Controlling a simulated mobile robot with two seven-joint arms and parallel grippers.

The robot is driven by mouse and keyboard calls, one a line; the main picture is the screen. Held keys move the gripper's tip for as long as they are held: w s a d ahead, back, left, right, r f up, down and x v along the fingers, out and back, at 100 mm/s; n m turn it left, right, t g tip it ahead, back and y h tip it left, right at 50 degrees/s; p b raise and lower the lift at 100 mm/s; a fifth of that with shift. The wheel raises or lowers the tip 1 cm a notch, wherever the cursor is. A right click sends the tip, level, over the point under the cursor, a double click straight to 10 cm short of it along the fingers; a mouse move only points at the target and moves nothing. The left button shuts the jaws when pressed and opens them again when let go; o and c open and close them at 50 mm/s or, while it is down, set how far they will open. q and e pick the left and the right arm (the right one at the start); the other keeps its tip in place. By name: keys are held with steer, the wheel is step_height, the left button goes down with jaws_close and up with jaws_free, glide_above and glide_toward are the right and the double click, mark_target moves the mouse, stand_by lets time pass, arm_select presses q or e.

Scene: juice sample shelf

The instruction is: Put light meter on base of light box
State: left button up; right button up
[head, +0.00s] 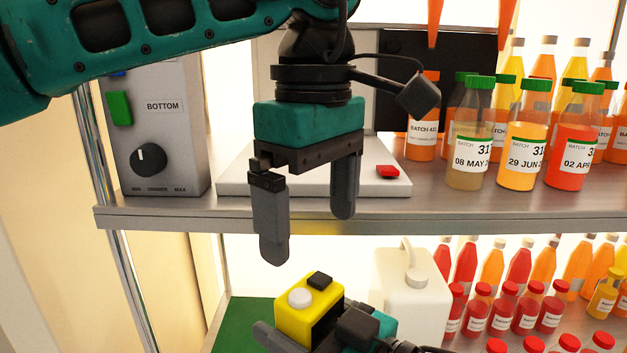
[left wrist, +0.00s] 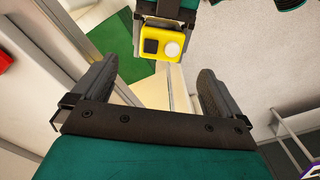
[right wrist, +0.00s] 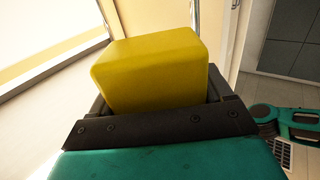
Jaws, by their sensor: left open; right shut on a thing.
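The light meter (head: 309,307) is a yellow block with a white dome and a black square on top. My right gripper (head: 316,330) is shut on it, low in the head view, below the upper shelf's front edge. The meter also shows in the left wrist view (left wrist: 166,50), beyond the open fingers, and fills the jaws in the right wrist view (right wrist: 152,72). My left gripper (head: 312,232) is open and empty, pointing down above the meter. The light box's pale flat base (head: 260,181), with a red button, is on the upper shelf behind my left gripper, which partly hides it.
A grey control box (head: 178,125) with a green switch and black knob stands left of the base. Juice bottles (head: 468,140) crowd the shelf to the right. Below are a white jug (head: 412,295), red-capped bottles and a green surface (head: 240,318).

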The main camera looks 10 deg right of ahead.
mark_target(313, 290)
arm_select(q)
step_height(313, 290, down, 9)
stand_by(0.3)
steer(key=c, duration=1.2)
steer(key=shift+r, duration=0.1)
steer(key=shift+c, duration=0.3)
arm_select(e)
steer(key=o, duration=1)
steer(key=shift+o, duration=0.9)
steer(key=shift+f, duration=0.1)
